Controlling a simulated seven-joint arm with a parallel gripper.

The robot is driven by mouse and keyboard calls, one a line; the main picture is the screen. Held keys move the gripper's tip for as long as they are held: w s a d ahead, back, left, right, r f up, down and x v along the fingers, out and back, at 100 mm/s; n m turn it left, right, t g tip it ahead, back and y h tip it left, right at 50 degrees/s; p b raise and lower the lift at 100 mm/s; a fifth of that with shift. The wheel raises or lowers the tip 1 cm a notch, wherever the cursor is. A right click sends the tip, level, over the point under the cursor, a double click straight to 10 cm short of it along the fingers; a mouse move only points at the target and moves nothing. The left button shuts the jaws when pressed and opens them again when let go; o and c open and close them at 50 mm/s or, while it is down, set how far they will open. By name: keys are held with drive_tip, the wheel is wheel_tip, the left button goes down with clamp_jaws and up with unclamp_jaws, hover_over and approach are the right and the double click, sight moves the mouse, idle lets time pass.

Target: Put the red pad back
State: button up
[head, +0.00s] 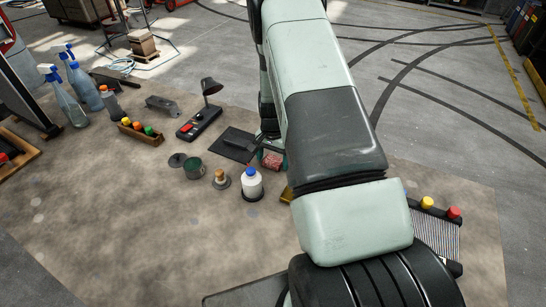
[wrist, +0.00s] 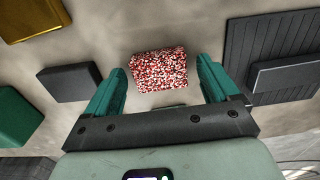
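The red pad (wrist: 160,70) is a small block speckled red and white. In the wrist view it lies on the brown floor covering, ahead of and between my fingertips. My gripper (wrist: 161,66) is open, with a teal finger on each side of the pad and visible gaps between them. In the head view the pad (head: 273,161) shows just left of my arm, beside a teal finger. My arm hides part of that area. I cannot tell whether the fingertips are down at the pad's height.
A dark ribbed plate (wrist: 238,62) with a grey block (wrist: 285,78) on it lies to the right in the wrist view. A dark block (wrist: 70,82), a green block (wrist: 14,115) and a gold block (wrist: 33,18) lie left. A white bottle (head: 252,185) stands nearby in the head view.

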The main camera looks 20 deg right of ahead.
wheel_tip(320, 180, up, 12)
wheel_tip(320, 180, up, 14)
drive_tip(key=n+t, duration=0.1)
drive_tip(key=n, duration=0.1)
hover_over(273, 160)
drive_tip(key=s+a, duration=0.3)
drive_tip(key=s+a+r+n+t, duration=0.1)
drive_tip(key=s+a+r+n, duration=0.1)
drive_tip(key=s+r, duration=0.45)
drive_tip(key=s+a+r+n+t, duration=0.1)
drive_tip(key=s+r, duration=0.4)
drive_tip(key=s, duration=0.5)
drive_tip(key=s+a+r+n+t, duration=0.2)
drive_tip(key=s+r+n, duration=0.2)
drive_tip(key=s, duration=0.6)
wheel_tip(273, 160, up, 2)
drive_tip(key=shift+a+t, duration=0.3)
drive_tip(key=shift+a, duration=0.1)
drive_tip(key=shift+w, duration=0.1)
